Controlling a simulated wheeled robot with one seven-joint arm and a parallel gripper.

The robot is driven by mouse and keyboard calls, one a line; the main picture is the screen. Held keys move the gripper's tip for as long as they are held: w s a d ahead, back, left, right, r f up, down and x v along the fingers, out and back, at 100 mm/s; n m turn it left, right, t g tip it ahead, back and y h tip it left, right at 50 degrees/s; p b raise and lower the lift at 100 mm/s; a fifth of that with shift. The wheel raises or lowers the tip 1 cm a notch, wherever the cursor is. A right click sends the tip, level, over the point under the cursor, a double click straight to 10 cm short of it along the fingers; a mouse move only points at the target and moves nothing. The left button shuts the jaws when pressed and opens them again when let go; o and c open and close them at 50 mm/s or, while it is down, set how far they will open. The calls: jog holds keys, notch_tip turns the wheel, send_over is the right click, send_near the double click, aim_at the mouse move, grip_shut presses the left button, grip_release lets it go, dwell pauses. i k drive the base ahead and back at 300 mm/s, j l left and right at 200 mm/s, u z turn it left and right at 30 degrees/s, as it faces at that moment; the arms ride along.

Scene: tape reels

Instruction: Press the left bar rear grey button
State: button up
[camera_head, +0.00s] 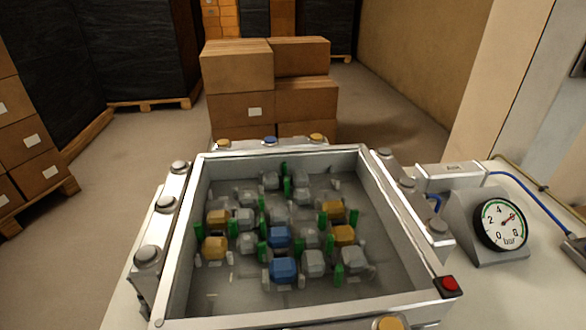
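The left bar (158,228) is a pale metal strip along the left side of an open-topped metal box. It carries three round grey buttons. The rear grey button (180,166) sits at its far end. The middle grey button (166,203) is nearer, and the front grey button (148,256) is nearest and looks largest. Nothing covers the rear button. My gripper is not in this view.
The box (179,286) holds blue, yellow and grey blocks among green posts. A rear bar has yellow and blue buttons (270,140); the right bar has grey buttons (407,183). A red button (449,284) and pressure gauge (500,225) stand right. Cartons (238,67) stand behind.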

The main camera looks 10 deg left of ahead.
aim_at(178, 165)
jog(key=u, duration=1.1)
